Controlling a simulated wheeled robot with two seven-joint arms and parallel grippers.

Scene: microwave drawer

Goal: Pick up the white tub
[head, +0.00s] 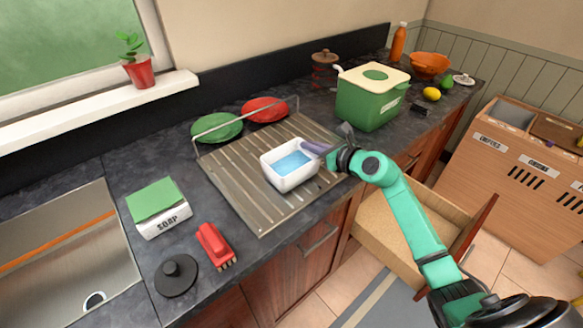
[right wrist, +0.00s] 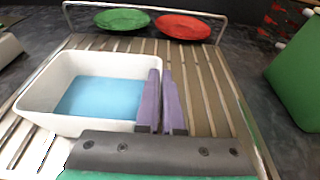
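The white tub (head: 290,180) is a rounded, open box with a light blue inside bottom. It stands upright on the metal draining rack in the head view and fills the left of the right wrist view (right wrist: 60,122). My right gripper (head: 312,147) is at the tub's right rim. Its two purple fingers (right wrist: 162,100) are close together at the right wall, one on the inner side and one on the outer side, shut on that wall. The fingers hide part of the rim. My left gripper is not in view.
The draining rack (head: 232,187) has a green plate (head: 217,127) and red plate (head: 265,110) behind. A green bin (head: 368,105) stands right of it. A soap box (head: 160,215) and red brush (head: 213,243) lie left. An open drawer (head: 400,235) sticks out below my right arm.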

